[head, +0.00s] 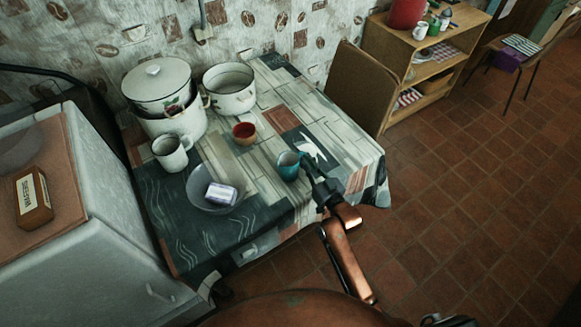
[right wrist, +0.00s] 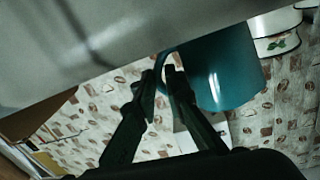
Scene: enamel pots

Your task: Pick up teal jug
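The teal jug (head: 288,166) stands upright on the table near its right front edge. In the right wrist view the teal jug (right wrist: 228,72) shows large and upside down, with its handle toward my fingers. My right gripper (head: 312,168) is just right of the jug in the head view. In the right wrist view my right gripper (right wrist: 161,76) has its two dark fingers apart, one on each side of the jug's handle. I cannot tell whether either finger touches the handle. My left gripper is not in view.
The table (head: 275,215) also holds a red cup (head: 244,133), a white mug (head: 171,155), a grey plate (head: 205,202) with a small box (head: 221,194), and large enamel pots (head: 160,85). A white cabinet (head: 110,225) stands left. Brown tiled floor (head: 450,200) is free at right.

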